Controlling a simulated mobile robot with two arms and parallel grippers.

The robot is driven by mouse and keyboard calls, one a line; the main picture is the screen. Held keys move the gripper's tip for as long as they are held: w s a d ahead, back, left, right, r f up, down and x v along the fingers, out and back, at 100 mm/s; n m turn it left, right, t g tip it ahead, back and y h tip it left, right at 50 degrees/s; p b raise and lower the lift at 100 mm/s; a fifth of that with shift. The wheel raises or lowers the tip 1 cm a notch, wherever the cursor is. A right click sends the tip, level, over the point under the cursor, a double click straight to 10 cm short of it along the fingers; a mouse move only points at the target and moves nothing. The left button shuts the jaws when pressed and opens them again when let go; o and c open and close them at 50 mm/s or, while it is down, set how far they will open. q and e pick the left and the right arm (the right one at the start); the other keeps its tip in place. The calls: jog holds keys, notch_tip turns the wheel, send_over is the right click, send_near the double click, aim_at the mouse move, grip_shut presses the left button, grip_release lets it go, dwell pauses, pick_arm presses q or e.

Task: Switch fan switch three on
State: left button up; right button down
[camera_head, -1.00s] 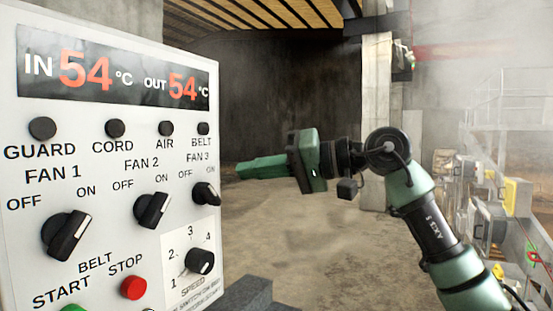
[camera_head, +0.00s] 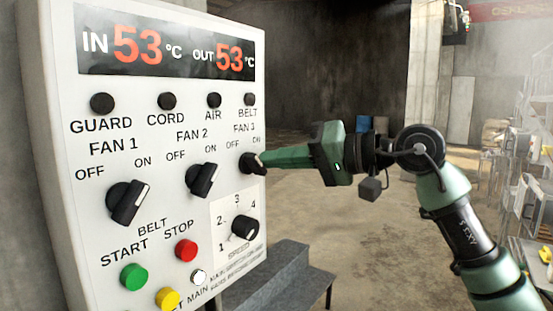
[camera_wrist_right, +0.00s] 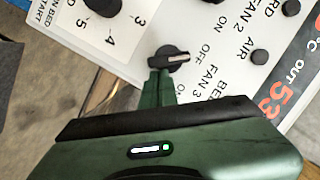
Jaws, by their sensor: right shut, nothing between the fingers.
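The FAN 3 switch, a black rotary knob (camera_head: 250,164), sits at the right edge of the white control panel (camera_head: 62,190), under its OFF and ON labels. My right gripper (camera_head: 263,160) is shut and empty. Its fingertips are at the knob's right side, seeming to touch it and covering part of it. In the right wrist view the knob (camera_wrist_right: 165,58) is just beyond the shut fingertips (camera_wrist_right: 158,76). Its white mark points to picture right there, apparently toward OFF. My left gripper is out of view.
The FAN 2 knob (camera_head: 202,179) and FAN 1 knob (camera_head: 128,203) point toward ON. The speed dial (camera_head: 244,228) is just below FAN 3. Red stop (camera_head: 186,250) and green start (camera_head: 133,277) buttons sit lower left.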

jog(key=shift+f+m+y+b, duration=0.3)
jog(key=shift+f+m+b, duration=0.05)
jog(key=shift+m+b, duration=0.55)
jog(key=f+m+y+b, duration=0.1)
jog(key=m+b, duration=0.1)
jog(key=m, duration=0.1)
jog(key=f+m+b, duration=0.1)
jog(key=m+b, duration=0.2)
jog(key=m, duration=0.1)
jog(key=s+a+m+t+y+b, duration=0.1)
jog(key=m+b, duration=0.2)
jog(key=m, duration=0.1)
jog(key=shift+s+f+y, duration=0.1)
jog(key=shift+f+y, duration=0.2)
jog(key=shift+f, duration=0.1)
jog(key=shift+r, duration=0.1)
jog(key=shift+b, duration=0.3)
